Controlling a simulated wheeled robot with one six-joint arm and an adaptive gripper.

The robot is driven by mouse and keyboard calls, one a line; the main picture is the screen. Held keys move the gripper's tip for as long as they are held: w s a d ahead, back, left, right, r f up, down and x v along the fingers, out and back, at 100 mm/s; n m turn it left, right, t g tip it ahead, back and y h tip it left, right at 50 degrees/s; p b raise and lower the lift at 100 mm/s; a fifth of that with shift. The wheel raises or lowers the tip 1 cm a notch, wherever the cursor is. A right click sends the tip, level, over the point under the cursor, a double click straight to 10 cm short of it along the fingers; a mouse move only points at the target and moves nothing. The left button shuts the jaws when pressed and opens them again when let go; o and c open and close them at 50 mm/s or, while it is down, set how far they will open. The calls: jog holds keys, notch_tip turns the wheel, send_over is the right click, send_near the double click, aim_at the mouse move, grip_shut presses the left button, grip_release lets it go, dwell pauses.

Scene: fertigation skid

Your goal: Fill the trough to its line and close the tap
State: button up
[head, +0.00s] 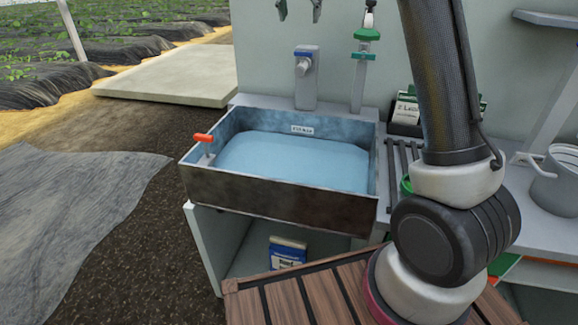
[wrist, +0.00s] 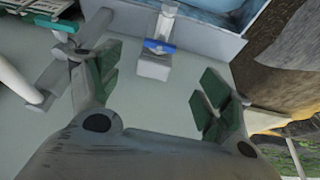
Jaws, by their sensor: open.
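The trough (head: 275,200) is a dark metal basin holding blue water (head: 290,160). A small white label (head: 302,129) is on its inner back wall; the water surface lies at or just under it, I cannot tell exactly. The grey tap (head: 306,80) with a blue top stands behind the trough. I see no stream from it. In the wrist view the tap (wrist: 155,60) shows beyond and between my fingers. My gripper (head: 299,10) is open and empty above the tap, apart from it. It also shows in the wrist view (wrist: 155,95) with green pads.
A green-handled valve (head: 367,50) stands right of the tap. An orange-tipped lever (head: 204,138) is at the trough's left rim. A bag (head: 287,252) sits below the trough.

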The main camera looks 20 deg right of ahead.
jog(key=m+g, duration=0.1)
jog(key=g, duration=0.1)
send_over(303, 56)
jog(key=w+d, duration=0.2)
jog(key=w, duration=0.3)
jog(key=shift+y, duration=0.4)
jog(key=x, duration=0.2)
jog(key=s+x, duration=0.1)
jog(key=x, duration=0.2)
jog(key=a+x, duration=0.1)
jog(key=x, duration=0.1)
jog(key=shift+s+f, duration=0.2)
jog(key=shift+f, duration=0.2)
jog(key=shift+r+y, duration=0.3)
jog(key=shift+y, duration=0.1)
jog(key=shift+n+g+y, duration=0.4)
jog(key=shift+n+g, duration=0.2)
jog(key=shift+g, duration=0.2)
jog(key=s+r, duration=0.1)
jog(key=s+a+r, duration=0.1)
jog(key=s+r, duration=0.1)
jog(key=s, duration=0.1)
jog(key=shift+a+r, duration=0.35)
jog(key=shift+f, duration=3.95)
